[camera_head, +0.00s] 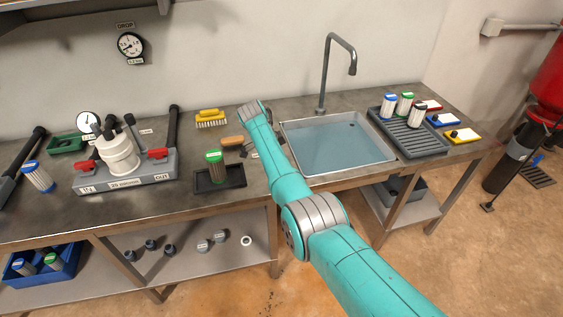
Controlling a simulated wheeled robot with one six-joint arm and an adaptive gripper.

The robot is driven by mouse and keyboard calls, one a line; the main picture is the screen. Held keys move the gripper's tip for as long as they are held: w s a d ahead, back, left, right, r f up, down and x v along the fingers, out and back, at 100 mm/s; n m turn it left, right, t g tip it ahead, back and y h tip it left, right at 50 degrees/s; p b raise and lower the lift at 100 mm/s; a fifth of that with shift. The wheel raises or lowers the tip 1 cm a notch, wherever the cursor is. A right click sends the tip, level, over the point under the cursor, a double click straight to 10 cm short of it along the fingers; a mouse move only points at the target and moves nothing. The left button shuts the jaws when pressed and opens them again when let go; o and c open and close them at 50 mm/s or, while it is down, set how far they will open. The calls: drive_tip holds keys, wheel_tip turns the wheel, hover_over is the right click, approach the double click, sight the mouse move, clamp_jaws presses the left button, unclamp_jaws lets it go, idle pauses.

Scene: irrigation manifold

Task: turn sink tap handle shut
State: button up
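The sink tap (325,75) is a grey gooseneck that rises behind the sink, its spout bent to the right and pointing down. I cannot make out its handle. The sink (384,153) is a rectangular metal basin with a bluish inside. My arm reaches over the bench to the left of the sink, its wrist near the back wall. My gripper (247,149) shows only as a small dark part below the wrist, mostly hidden by the arm. It is left of the sink and apart from the tap. I cannot see its fingers clearly.
Left of my wrist are a yellow brush (210,118), a dark tray (232,180) with a green-topped cartridge, and a white filter housing (118,152) with red valve handles. Right of the sink stands a ribbed rack (425,143) with cartridges. A red tank is at far right.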

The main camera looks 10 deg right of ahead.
drive_tip(key=shift+f, duration=0.1)
drive_tip(key=shift+a, duration=0.1)
idle(0.3)
drive_tip(key=o, duration=1.2)
drive_tip(key=shift+c, duration=0.2)
drive_tip(key=v, duration=1.2)
